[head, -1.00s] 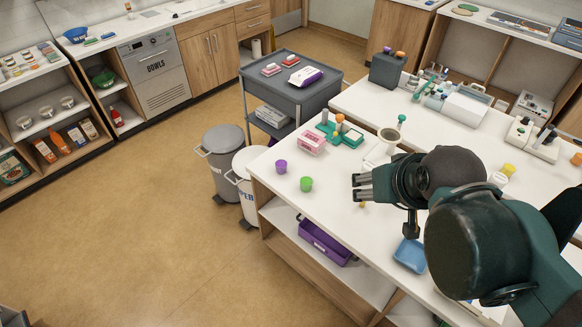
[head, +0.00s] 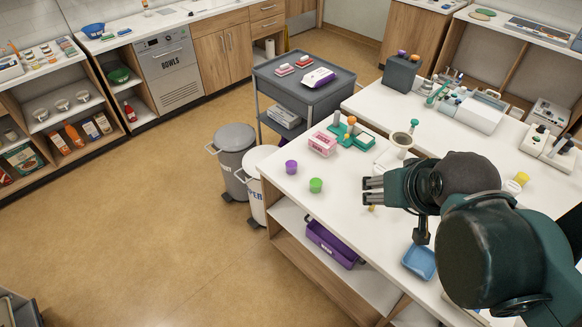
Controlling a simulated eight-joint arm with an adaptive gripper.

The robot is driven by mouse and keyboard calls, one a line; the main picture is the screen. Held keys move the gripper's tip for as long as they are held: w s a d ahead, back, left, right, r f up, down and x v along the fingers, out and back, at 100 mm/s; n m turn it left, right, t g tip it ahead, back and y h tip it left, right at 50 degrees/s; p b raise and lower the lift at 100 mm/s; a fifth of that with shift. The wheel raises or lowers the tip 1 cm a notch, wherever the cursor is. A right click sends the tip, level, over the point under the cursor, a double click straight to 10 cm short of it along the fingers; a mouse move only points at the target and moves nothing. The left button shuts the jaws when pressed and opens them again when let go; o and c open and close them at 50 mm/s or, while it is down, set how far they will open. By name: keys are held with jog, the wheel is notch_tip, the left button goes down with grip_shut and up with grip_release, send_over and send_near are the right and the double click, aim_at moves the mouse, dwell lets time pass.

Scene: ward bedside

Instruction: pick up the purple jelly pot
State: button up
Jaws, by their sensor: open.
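The purple jelly pot (head: 291,167) stands on the white counter (head: 340,210) near its left corner. A green pot (head: 316,185) stands just to its right and nearer the front edge. My gripper (head: 368,190) is above the counter, right of both pots, with its fingers pointing left. It is open, and nothing shows between the fingers. It is clearly apart from the purple pot. My arm hides part of the counter at the right.
A pink box (head: 322,144) and a teal rack (head: 352,135) stand behind the pots. A mortar-like cup (head: 401,140) is behind my gripper. A blue tray (head: 419,262) lies near the front edge. A purple bin (head: 332,243) sits on the shelf below. Counter around the pots is clear.

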jog(key=n+g+b, duration=0.3)
jog(key=n+g, duration=0.4)
jog(key=n, duration=1)
send_over(292, 163)
notch_tip(292, 163, down, 26)
jog(key=shift+d+f, duration=0.1)
jog(key=shift+d, duration=0.05)
jog(key=shift+w+f, duration=0.1)
jog(key=shift+f, duration=0.2)
jog(key=shift+f, duration=1.3)
